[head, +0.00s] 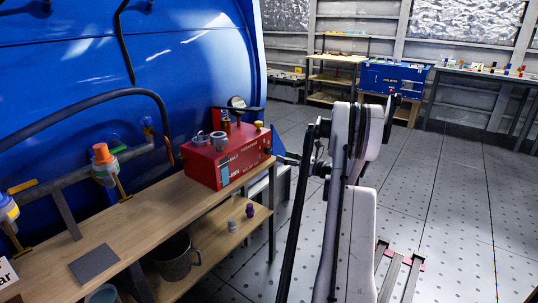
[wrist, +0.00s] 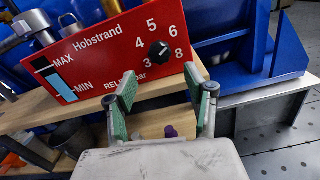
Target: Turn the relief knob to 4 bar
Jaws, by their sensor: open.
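The red Hobstrand unit (head: 213,171) stands on the wooden bench in the head view. Its front panel (wrist: 100,62) fills the upper middle of the wrist view, tilted. The black relief knob (wrist: 159,50) sits on the panel's right part, ringed by the numbers 3, 4, 5, 6 and 8. A pale mark shows on the knob, too small to read its setting surely. My gripper (wrist: 160,75) is open and empty, its green-padded fingers either side of a gap just below the knob, apparently not touching it. In the head view I cannot make out the knob.
The wooden bench (head: 135,215) runs along the blue tank (head: 60,60). A lower shelf carries a grey mug (head: 176,258) and small grey and purple pieces. Fittings stand on the unit's top. Open floor (head: 450,200) lies to the right.

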